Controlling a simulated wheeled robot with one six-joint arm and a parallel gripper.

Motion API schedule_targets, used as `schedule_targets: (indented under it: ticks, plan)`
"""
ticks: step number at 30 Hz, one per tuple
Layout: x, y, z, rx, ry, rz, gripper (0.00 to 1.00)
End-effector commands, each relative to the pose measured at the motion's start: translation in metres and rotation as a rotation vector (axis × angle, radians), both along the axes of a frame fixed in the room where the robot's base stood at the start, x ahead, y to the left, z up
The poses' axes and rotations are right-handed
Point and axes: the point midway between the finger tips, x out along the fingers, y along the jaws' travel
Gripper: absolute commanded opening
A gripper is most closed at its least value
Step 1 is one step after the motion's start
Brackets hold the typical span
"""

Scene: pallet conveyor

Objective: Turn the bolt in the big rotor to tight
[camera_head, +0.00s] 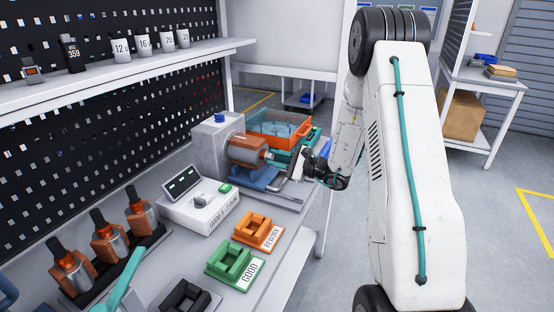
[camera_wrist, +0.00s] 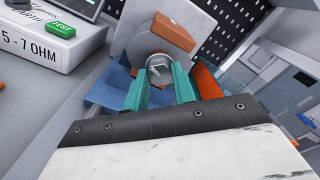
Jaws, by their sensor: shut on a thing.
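The big rotor (camera_head: 247,150) is a copper-orange cylinder lying on its side against a grey block with a blue cap. A small silver bolt (camera_wrist: 159,72) sits at the middle of that face. My gripper (camera_wrist: 160,82) has its teal fingers on either side of the bolt, shut on it. In the head view my gripper (camera_head: 296,162) reaches the rotor's right end from the right. The bolt's contact with the fingers is partly hidden, and how far it is turned cannot be told.
An orange bin (camera_head: 280,123) stands behind the rotor. A tester box (camera_head: 198,204) with a screen is to its left. Orange (camera_head: 252,227) and green (camera_head: 235,262) cradles sit in front. Several smaller rotors (camera_head: 109,236) stand at the left.

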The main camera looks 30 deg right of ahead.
Motion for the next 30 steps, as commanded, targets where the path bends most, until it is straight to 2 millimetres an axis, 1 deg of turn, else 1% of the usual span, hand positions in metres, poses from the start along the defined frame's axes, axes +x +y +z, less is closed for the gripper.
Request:
schedule_targets:
  ticks: [30]
  plan:
    - [-0.0010, 0.0010, -0.0018, 0.783, 0.523, 0.000, 0.03]
